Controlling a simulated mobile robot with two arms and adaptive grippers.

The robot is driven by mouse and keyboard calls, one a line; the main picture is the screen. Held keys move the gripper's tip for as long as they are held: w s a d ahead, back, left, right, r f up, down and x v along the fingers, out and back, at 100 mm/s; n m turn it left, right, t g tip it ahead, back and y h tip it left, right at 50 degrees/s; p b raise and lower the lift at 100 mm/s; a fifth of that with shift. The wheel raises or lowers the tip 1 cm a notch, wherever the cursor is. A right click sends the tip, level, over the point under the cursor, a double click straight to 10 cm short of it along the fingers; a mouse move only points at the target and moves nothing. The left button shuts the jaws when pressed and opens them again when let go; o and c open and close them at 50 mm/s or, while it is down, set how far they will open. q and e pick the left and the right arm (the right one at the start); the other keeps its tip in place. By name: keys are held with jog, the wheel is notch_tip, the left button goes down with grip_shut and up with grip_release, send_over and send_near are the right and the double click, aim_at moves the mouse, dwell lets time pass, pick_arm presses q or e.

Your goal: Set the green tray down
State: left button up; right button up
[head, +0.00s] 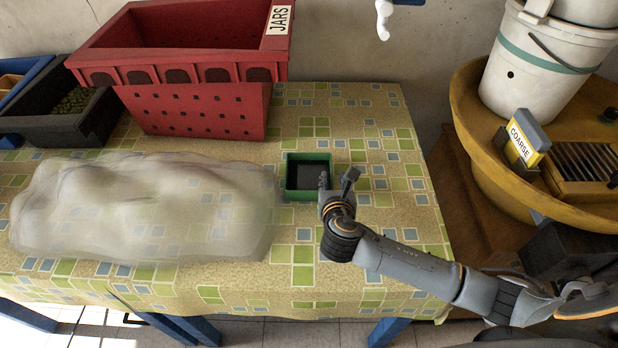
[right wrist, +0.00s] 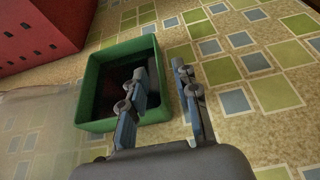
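The green tray (head: 300,195) is a small, square, open box with a dark inside. It appears to sit level on the patterned tablecloth, in front of the red crate. My right gripper (head: 337,180) is at the tray's right side. In the right wrist view the gripper (right wrist: 160,75) has its fingers spread apart, one over the inside of the tray (right wrist: 98,126) and one outside its right wall. The wall lies between the fingers, with gaps visible beside it. My left gripper is not in view.
A translucent, lumpy bag-like thing (head: 140,205) lies left of the tray, close to it. The red crate (head: 200,110) labelled JARS stands behind, a dark crate (head: 62,128) at its left. A round yellow stand (head: 475,150) is at right. The cloth (head: 385,130) right of the tray is clear.

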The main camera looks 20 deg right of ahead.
aim_at(309, 176)
jog(key=x, duration=0.4)
jog(key=shift+w+f, duration=0.15)
jog(key=shift+w, duration=0.15)
jog(key=shift+c, duration=0.4)
grip_shut()
